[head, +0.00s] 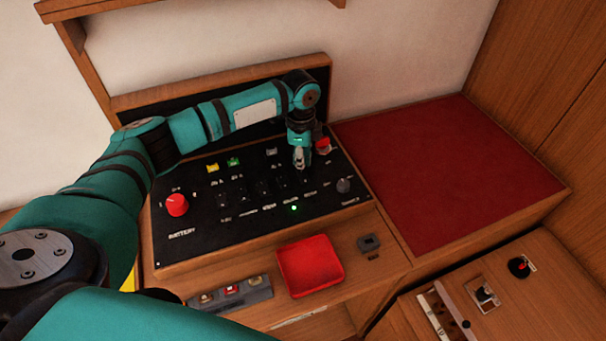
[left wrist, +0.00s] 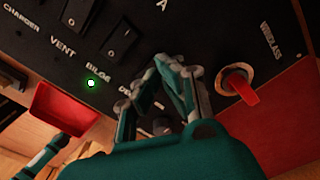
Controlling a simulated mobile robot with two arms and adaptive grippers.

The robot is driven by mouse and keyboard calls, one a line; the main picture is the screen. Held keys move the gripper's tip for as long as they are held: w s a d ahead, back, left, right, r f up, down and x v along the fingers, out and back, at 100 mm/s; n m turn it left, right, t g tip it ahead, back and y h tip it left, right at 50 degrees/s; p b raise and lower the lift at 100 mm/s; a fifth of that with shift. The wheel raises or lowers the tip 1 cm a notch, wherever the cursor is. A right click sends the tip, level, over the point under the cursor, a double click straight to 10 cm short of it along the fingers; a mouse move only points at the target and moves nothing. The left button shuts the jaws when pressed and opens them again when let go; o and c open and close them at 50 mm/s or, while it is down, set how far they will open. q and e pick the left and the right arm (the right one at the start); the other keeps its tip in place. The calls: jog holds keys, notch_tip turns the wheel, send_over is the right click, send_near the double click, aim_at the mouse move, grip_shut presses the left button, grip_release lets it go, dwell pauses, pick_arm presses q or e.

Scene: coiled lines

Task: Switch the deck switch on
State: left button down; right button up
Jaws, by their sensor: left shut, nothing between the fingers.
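The black switch panel (head: 243,215) has a row of dark rocker switches with white labels. In the left wrist view, the label starting "DE" (left wrist: 125,90) is partly covered by my left gripper (left wrist: 172,68), and the rocker above it is hidden behind the fingers. The bilge rocker (left wrist: 122,40) shows beside the fingers, with a lit green lamp (left wrist: 91,83) below its label. In the head view my left gripper (head: 301,166) is shut and empty, close over the panel's right part. Whether it touches the deck switch I cannot tell. My right gripper is not in view.
A red battery knob (head: 177,204), a grey knob (head: 344,185) and yellow and green switches are on the panel. A red tray (head: 310,266) lies in front; a bare red surface (head: 440,175) is at right.

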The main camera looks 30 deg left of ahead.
aim_at(301, 171)
pick_arm(q)
jog(key=shift+f, duration=0.55)
dwell(0.7)
jog(key=shift+f+b, duration=0.4)
jog(key=shift+f, duration=0.2)
dwell(0.3)
notch_tip(301, 171, up, 7)
jog(key=p, duration=0.8)
jog(key=shift+r, duration=0.1)
dwell(0.5)
